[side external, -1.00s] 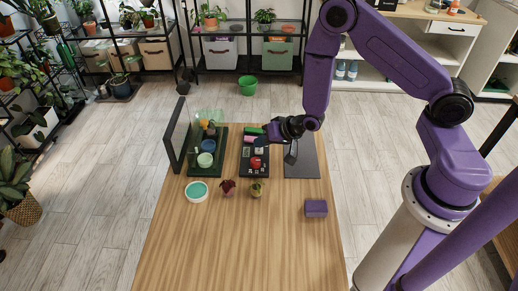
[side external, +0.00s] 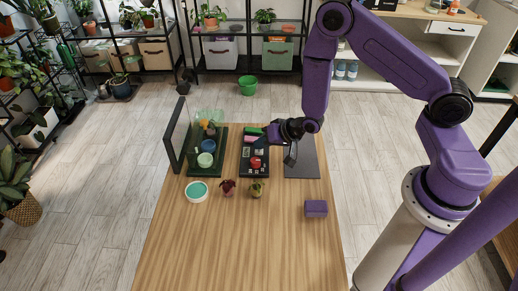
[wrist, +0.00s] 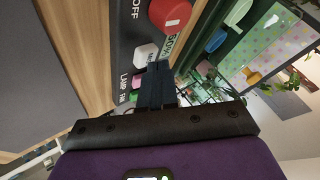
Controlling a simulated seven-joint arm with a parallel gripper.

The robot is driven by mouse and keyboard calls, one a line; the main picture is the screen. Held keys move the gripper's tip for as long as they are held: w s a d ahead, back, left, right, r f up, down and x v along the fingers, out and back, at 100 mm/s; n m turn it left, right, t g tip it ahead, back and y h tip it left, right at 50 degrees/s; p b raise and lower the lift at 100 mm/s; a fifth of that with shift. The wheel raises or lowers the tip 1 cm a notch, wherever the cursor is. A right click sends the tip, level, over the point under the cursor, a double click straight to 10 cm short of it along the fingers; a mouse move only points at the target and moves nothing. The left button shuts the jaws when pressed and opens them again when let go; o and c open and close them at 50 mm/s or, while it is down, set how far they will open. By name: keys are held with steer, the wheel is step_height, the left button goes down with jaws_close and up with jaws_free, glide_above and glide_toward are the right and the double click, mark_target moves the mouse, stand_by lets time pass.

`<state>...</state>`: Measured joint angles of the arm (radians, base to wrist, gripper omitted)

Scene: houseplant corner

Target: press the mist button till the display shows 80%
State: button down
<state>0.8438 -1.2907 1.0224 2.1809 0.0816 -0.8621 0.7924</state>
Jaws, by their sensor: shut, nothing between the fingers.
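The black control panel (side external: 246,168) lies on the table, with a red knob (side external: 256,162) on it. In the wrist view the red knob (wrist: 170,12) is at the top, beside the word OFF. A small pale green display (wrist: 172,45) next to it seems to read 50%, turned sideways and partly cut by my fingers. A white button (wrist: 146,53), a pink button (wrist: 137,81) and a green button (wrist: 133,97) run down the panel. A LAMP label shows; I cannot read a mist label. My gripper (wrist: 158,68) is shut and empty, its tips close by the white button; contact cannot be told.
A green tray (side external: 197,172) with small pots and an upright dark panel (side external: 177,135) stand left of the control panel. A dark mat (side external: 305,167) lies right. Two small plants, a teal-topped dish (side external: 196,190) and a purple block (side external: 316,208) stand in front. The near table is clear.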

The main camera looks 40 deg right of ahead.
mark_target(262, 151)
stand_by(0.6)
steer(key=shift+r, duration=0.85)
steer(key=shift+r, duration=2.5)
